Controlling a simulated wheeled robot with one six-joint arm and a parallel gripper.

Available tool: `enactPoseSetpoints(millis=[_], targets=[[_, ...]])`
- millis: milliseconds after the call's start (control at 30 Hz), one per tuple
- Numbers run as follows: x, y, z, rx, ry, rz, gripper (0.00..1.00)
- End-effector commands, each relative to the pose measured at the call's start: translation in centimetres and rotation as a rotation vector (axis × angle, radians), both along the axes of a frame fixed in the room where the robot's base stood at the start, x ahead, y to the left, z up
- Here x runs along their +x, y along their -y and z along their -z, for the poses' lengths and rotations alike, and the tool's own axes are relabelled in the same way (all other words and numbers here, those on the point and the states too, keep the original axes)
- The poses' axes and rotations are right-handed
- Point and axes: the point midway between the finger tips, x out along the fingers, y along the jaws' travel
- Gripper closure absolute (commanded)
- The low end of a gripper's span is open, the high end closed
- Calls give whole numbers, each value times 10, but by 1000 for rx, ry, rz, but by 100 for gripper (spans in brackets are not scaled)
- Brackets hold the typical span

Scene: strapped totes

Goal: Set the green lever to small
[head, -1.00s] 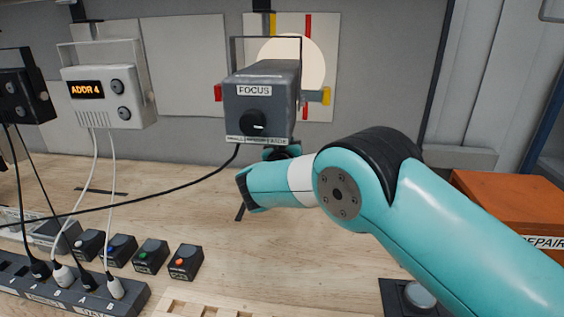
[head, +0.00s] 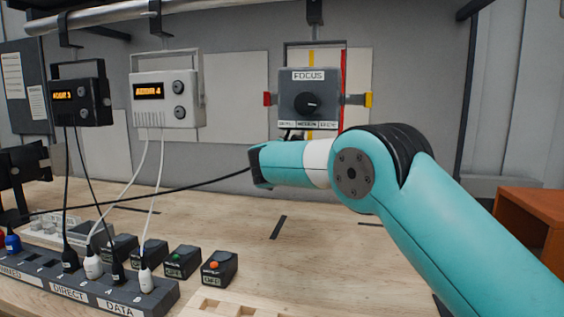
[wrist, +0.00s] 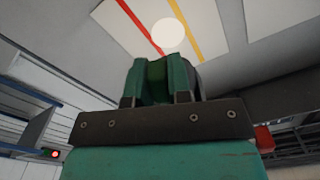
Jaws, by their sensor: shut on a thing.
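The grey FOCUS lamp (head: 309,90) hangs in front of a panel. It has a black knob on its face and a strip of size labels below, too small to read fully. A red tab is on its left side and a yellow one on its right. My gripper (wrist: 165,82) is below the lamp. The head view mostly hides it behind my teal arm. In the wrist view its fingers are closed around a dark green piece (wrist: 157,72), apparently the green lever. The lever's setting is hidden. A small round light spot (wrist: 169,35) shows on the panel.
Two display boxes hang at left, one black (head: 80,95) and one white (head: 166,100). Their cables run to a power strip (head: 85,285). A black cable crosses toward the lamp. Small button boxes (head: 182,262) stand in front. An orange box (head: 535,215) is at right.

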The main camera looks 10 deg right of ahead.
Motion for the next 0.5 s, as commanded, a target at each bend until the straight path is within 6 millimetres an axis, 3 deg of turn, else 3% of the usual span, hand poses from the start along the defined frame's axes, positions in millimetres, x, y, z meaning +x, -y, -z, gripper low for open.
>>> enactPoseSetpoints(millis=[467, 500], targets=[[1, 6, -2, 13, 6, 10, 100], [1, 6, -2, 13, 6, 10, 72]])
